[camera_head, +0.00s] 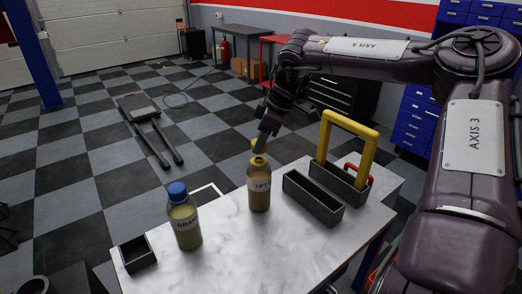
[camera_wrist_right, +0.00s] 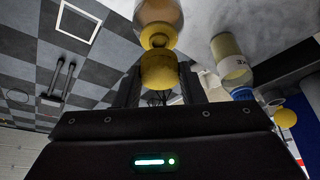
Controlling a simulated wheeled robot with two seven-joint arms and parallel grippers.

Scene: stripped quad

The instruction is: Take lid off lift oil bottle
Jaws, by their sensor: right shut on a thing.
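The lift oil bottle (camera_head: 259,190), amber with a white label, stands upright on the grey-white table. It also shows at the top of the right wrist view (camera_wrist_right: 158,12). My right gripper (camera_head: 263,141) is above the bottle, shut on the yellow lid (camera_wrist_right: 158,72). In the wrist view the lid sits between the fingers, close to the bottle's yellow neck (camera_wrist_right: 157,37). In the head view the lid appears slightly above the neck, with a narrow gap. The fingertips partly hide the lid there. My left gripper is not in view.
A blue-capped bottle (camera_head: 185,222) stands left of the lift oil bottle. A small dark open box (camera_head: 136,256) is at the table's left edge. A long dark tray (camera_head: 313,205) and a yellow-handled caddy (camera_head: 347,128) stand to the right. The table's front middle is clear.

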